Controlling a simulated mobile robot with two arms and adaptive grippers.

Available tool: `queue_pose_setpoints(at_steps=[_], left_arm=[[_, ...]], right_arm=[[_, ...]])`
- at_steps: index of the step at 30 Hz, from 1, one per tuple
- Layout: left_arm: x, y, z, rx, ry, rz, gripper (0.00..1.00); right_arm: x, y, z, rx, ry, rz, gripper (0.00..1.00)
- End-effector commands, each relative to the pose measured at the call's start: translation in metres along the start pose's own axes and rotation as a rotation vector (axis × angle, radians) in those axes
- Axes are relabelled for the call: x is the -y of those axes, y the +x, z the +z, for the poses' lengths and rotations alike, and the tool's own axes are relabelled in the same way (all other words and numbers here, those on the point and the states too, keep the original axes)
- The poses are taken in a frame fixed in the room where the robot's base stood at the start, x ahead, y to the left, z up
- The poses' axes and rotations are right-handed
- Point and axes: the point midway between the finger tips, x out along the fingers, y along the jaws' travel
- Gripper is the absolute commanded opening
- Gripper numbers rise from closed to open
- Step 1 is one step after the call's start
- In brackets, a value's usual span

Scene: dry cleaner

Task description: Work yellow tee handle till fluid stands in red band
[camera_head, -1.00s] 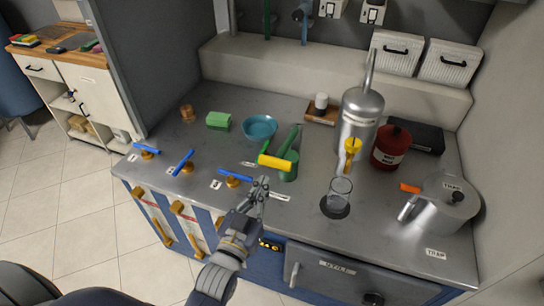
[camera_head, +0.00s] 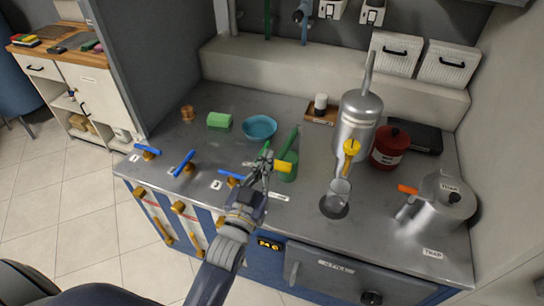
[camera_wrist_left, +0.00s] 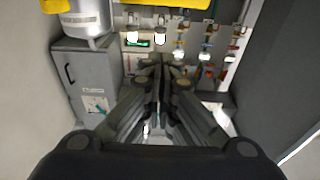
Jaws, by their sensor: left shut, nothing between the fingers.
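The yellow tee handle (camera_head: 283,166) sits on the green pump (camera_head: 289,172) on the steel counter. My left gripper (camera_head: 264,163) is shut and empty, and covers the left part of the handle in the head view. I cannot tell whether it touches the handle. In the left wrist view the shut fingers (camera_wrist_left: 160,72) point ahead, with yellow parts at the top edge. A clear glass (camera_head: 339,190) stands below the yellow tap of the silver tank (camera_head: 359,112). No red band or fluid level can be made out. My right gripper is not in view.
Blue-handled valves (camera_head: 184,162) line the counter's front left. A red can (camera_head: 390,146) and a steel pot (camera_head: 446,203) stand at the right. The counter's middle front is fairly clear.

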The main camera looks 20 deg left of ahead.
Motion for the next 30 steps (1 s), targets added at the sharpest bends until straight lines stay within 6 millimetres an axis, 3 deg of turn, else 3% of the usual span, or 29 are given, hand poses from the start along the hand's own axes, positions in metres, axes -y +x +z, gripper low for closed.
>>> queue_pose_setpoints(at_steps=[8, 10, 16, 30], left_arm=[[0.0, 0.053, -0.004, -0.001, 0.0, 0.0, 0.0], [0.0, 0.046, 0.012, 0.008, -0.001, 0.0, 0.0], [0.0, 0.039, 0.031, 0.003, 0.0, -0.001, 0.0], [0.0, 0.036, 0.038, 0.001, 0.0, 0.0, 0.0]], right_arm=[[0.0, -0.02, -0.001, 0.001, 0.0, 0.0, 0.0], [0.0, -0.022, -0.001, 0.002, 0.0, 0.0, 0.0], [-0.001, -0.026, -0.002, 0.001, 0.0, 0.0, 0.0], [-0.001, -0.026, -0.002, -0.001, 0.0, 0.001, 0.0]])
